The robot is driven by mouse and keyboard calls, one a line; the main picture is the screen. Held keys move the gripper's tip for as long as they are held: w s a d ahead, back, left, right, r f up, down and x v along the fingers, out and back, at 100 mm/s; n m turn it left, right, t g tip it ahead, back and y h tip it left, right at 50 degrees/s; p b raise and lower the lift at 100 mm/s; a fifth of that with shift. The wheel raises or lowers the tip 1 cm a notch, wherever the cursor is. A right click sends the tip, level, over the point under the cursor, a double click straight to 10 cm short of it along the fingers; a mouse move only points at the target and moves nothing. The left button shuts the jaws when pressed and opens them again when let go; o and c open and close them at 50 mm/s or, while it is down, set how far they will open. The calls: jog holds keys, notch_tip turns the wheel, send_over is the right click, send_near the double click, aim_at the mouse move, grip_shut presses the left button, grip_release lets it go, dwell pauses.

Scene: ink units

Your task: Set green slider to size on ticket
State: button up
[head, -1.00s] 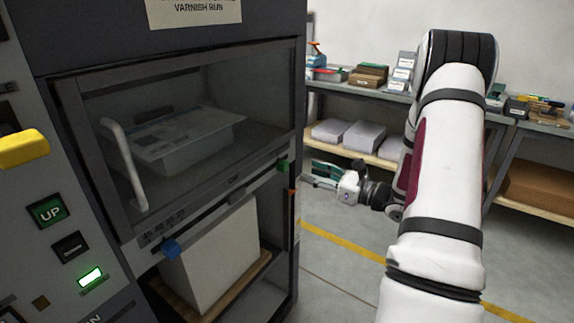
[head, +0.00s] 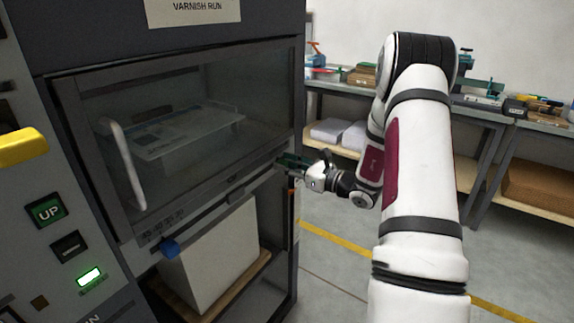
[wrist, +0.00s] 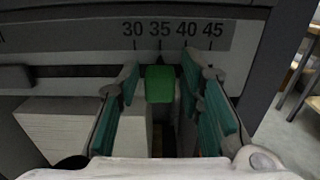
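The green slider (wrist: 160,84) sits on the dark rail of the machine, under the printed scale (wrist: 172,30), close below the 35 mark in the wrist view. My gripper (wrist: 159,72) is open, with one teal-padded finger on each side of the slider. A gap shows between the slider and each finger. In the head view my gripper (head: 284,162) is at the right end of the rail and hides the slider. A paper reading VARNISH RUN (head: 193,10) is on the machine's top; its upper part is cut off and no size shows.
A blue slider (head: 170,248) is at the rail's left end. A white stack (head: 213,258) stands below on a wooden board. Above is a clear door with a handle (head: 122,165). Shelves (head: 470,108) stand behind on the right; the floor between is open.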

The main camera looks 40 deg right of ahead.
grip_shut()
jog(key=shift+w+d+b, duration=0.25)
jog(key=shift+d, duration=0.4)
jog(key=shift+w+d+b, duration=0.2)
jog(key=shift+d, duration=0.4)
jog(key=shift+a, duration=0.1)
jog(key=shift+o, duration=2.4)
grip_release()
jog(key=shift+s, duration=0.1)
jog(key=v, duration=1.2)
